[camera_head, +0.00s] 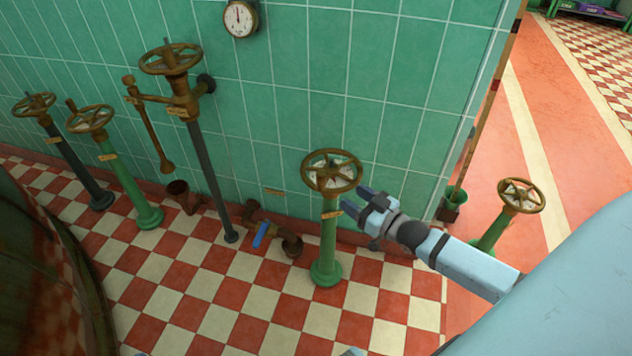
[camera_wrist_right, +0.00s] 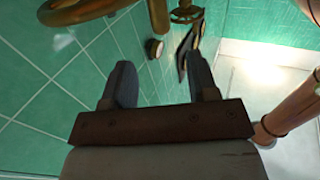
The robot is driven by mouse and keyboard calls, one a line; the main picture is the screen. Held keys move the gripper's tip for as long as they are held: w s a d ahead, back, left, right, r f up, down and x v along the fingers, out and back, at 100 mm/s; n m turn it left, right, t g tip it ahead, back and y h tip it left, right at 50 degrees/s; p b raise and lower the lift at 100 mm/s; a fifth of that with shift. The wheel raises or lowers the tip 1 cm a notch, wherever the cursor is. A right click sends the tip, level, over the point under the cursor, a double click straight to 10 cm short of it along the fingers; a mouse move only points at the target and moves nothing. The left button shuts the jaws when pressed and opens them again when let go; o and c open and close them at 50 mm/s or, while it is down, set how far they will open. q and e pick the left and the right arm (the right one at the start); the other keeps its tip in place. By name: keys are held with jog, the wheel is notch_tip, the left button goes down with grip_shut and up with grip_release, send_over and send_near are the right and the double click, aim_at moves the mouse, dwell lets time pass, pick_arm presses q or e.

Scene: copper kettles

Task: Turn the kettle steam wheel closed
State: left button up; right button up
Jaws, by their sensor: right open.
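Several brass handwheels stand on posts, and I cannot tell from any label which is the kettle steam wheel. The nearest to my right gripper (camera_head: 353,202) is a spoked brass wheel (camera_head: 331,171) with a pale plate, on a green pedestal (camera_head: 326,245). My right gripper is open and empty, just right of and below this wheel's rim, beside the post. In the right wrist view my open fingers (camera_wrist_right: 161,82) point toward the green wall, and part of a brass rim (camera_wrist_right: 90,10) crosses the top left. My left gripper is out of view.
Other wheels stand at left (camera_head: 88,119) and at right (camera_head: 521,195). A tall wheel (camera_head: 170,59) sits on a grey pipe. A low pipe with a blue lever (camera_head: 262,236) lies near the tiled wall (camera_head: 300,80). A dark curved vessel (camera_head: 40,270) fills the lower left. Checkered floor is open in front.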

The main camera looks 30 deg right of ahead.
aim_at(325, 180)
jog(key=b+x, duration=0.3)
jog(key=x, duration=0.9)
jog(key=shift+w, duration=0.1)
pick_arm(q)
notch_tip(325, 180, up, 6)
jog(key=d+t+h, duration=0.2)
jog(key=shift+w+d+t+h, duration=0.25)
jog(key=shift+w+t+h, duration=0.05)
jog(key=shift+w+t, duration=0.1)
pick_arm(e)
jog(key=shift+w+a, duration=0.2)
jog(key=shift+w, duration=0.3)
grip_shut()
